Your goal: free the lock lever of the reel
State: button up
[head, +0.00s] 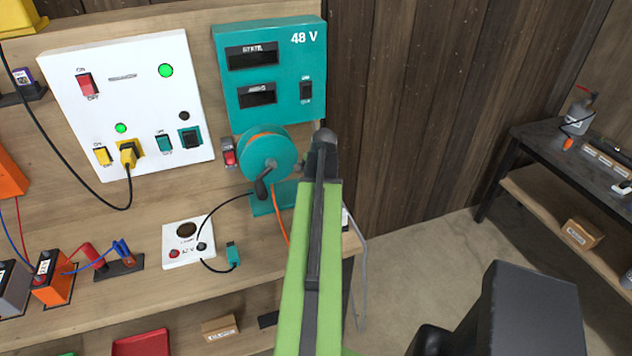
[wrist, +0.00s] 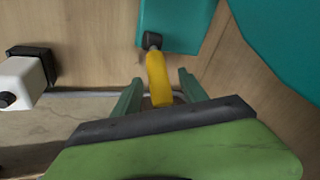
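The teal reel (head: 268,154) stands on the bench on a teal foot, its black crank handle (head: 262,188) on the front and orange cable around it. In the wrist view a yellow lever (wrist: 158,78), seemingly the lock lever, hangs from a dark pivot on a teal block (wrist: 178,22). My gripper (wrist: 160,80) is open, with one green finger on each side of the lever. Gaps show between the lever and both fingers. In the head view my green arm reaches to the reel's right side and hides the lever and fingertips.
A teal 48 V box (head: 270,105) and a white switch panel (head: 125,125) are on the board behind. A white socket box (head: 188,245) sits left of the reel. A white block (wrist: 20,82) is at left in the wrist view. The floor to the right is clear.

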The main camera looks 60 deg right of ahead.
jog(key=p+v, duration=1.6)
jog(key=v, duration=0.1)
jog(key=shift+r, duration=0.2)
jog(key=shift+s, duration=0.1)
